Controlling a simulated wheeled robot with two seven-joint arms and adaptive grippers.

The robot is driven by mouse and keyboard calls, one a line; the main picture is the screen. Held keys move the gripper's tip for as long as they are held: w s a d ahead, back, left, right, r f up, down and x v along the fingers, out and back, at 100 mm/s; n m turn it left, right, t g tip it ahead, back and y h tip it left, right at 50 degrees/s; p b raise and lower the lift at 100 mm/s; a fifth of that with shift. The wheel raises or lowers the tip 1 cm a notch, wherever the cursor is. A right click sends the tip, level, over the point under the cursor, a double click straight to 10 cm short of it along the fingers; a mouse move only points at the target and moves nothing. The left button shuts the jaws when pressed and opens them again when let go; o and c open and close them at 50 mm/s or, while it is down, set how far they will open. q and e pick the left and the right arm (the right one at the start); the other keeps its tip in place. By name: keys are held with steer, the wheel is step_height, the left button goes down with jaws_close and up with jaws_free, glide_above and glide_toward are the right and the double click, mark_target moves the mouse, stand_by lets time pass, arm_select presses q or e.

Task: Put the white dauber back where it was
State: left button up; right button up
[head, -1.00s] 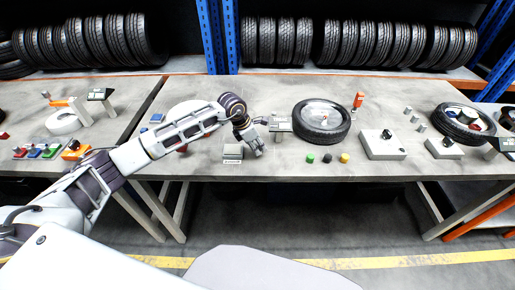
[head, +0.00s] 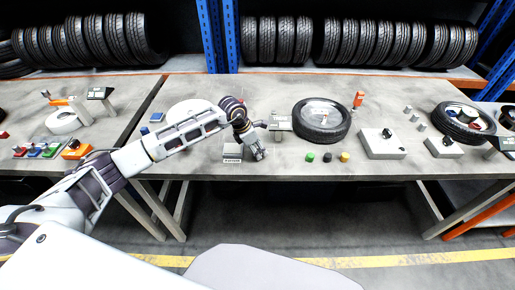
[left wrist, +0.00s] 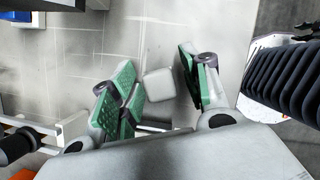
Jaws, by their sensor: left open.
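My left gripper (head: 258,153) points down at the front of the middle table in the head view, just right of a small grey block with a label (head: 232,152). In the left wrist view the gripper (left wrist: 159,78) is open, with green-padded fingers apart. A whitish, square-topped piece (left wrist: 158,84), which looks like the white dauber, shows between the fingers. I cannot tell whether they touch it. In the head view the gripper hides it. My right gripper is not in view.
Green (head: 310,157), black (head: 328,157) and yellow (head: 345,157) daubers stand to the right of the gripper. Behind them lies a tyre (head: 321,137). A small display stand (head: 279,123) is behind the gripper. A grey control box (head: 382,146) stands farther right.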

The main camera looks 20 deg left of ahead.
arm_select(q)
steer(key=shift+r, duration=0.15)
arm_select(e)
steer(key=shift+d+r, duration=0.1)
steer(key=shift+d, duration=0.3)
arm_select(q)
steer(key=shift+a+r, duration=0.1)
steer(key=shift+r, duration=0.1)
steer(key=b+v, duration=0.1)
steer(key=v, duration=1)
steer(key=shift+r+b, duration=0.25)
steer(key=shift+b, duration=0.1)
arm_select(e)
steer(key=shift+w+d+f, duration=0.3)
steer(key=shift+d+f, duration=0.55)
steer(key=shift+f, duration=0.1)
arm_select(q)
steer(key=shift+s, duration=0.15)
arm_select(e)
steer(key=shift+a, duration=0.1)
